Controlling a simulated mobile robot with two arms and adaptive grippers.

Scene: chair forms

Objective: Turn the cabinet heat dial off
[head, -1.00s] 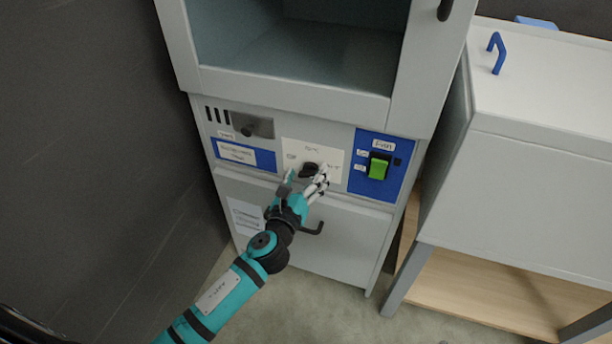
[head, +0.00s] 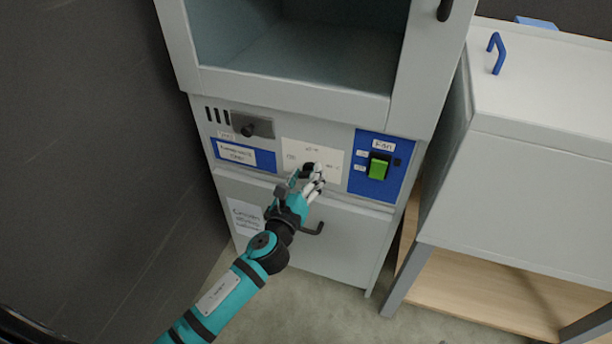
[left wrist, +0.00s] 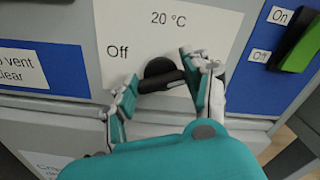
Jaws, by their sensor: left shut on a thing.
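The heat dial (left wrist: 160,68) is a black knob with a bar grip on a white plate (left wrist: 205,30) marked "Off" at the left and "20 °C" above. In the left wrist view its bar lies between the two fingers of my left gripper (left wrist: 160,84), slanting slightly up to the right. My left gripper (head: 306,178) is shut on the dial, with a finger at each end of the bar. In the head view the fingers partly hide the dial (head: 308,168) and the plate's lower edge. My right gripper is not in view.
To the right of the dial is a blue fan panel with a green switch (head: 378,168). A black door handle (head: 313,228) is just below my gripper.

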